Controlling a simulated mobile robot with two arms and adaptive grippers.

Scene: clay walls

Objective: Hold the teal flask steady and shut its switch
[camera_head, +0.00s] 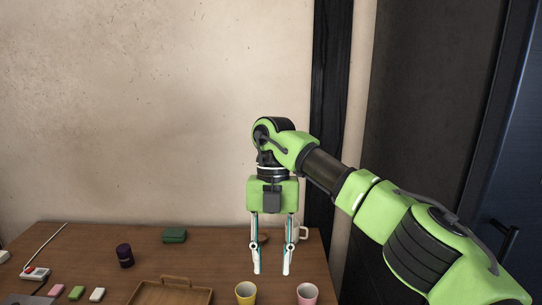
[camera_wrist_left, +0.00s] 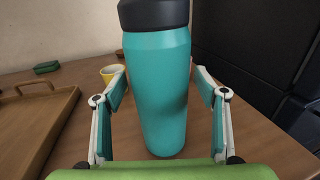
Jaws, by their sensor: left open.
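The teal flask (camera_wrist_left: 160,95) with a black cap (camera_wrist_left: 153,13) stands upright in the left wrist view. My left gripper (camera_wrist_left: 161,75) is open, with one finger on each side of the flask. I cannot tell whether either finger touches it. No switch shows on the visible side of the flask, and the cap's top is cut off. The flask and left gripper do not show in the head view. My right gripper (camera_head: 271,273) points down above the right part of the table, its fingers apart and empty.
A wall rises behind.

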